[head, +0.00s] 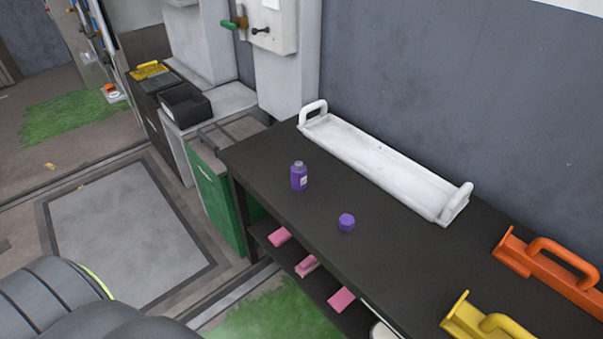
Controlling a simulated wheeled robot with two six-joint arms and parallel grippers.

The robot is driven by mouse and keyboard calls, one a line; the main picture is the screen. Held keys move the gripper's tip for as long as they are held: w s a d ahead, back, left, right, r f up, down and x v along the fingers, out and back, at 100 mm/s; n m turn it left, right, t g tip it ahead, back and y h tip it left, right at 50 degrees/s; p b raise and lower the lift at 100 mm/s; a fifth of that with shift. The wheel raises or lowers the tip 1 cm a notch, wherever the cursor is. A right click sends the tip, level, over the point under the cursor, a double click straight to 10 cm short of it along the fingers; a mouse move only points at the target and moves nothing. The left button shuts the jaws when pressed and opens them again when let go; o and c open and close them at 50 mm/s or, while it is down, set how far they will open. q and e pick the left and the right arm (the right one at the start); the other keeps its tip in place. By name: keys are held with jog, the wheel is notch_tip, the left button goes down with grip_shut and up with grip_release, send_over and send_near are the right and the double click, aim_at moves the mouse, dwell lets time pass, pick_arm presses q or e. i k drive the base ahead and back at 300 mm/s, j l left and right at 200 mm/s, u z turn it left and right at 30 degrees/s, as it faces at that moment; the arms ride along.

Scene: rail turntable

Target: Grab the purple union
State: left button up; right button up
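A small purple faceted piece (346,222), which looks like the purple union, sits on the dark bench top (270,170) near its front edge. A purple bottle (299,177) with a grey cap and a pale label stands upright to its left, apart from it. Neither of my grippers shows in the head view. A dark rounded part, likely my own arm, fills the lower left corner.
A long white tray (385,167) with end handles lies along the wall. Orange (550,270) and yellow (480,322) handled objects are at the right. Pink pieces (280,237) lie on the shelf below. A green-fronted cabinet (213,200) stands left of the bench.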

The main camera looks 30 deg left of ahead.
aim_at(299, 171)
jog(key=j+u, duration=0.1)
jog(key=u, duration=0.25)
jog(key=j+u, duration=0.1)
jog(key=u, duration=0.25)
jog(key=j+u, duration=0.1)
jog(key=u, duration=0.25)
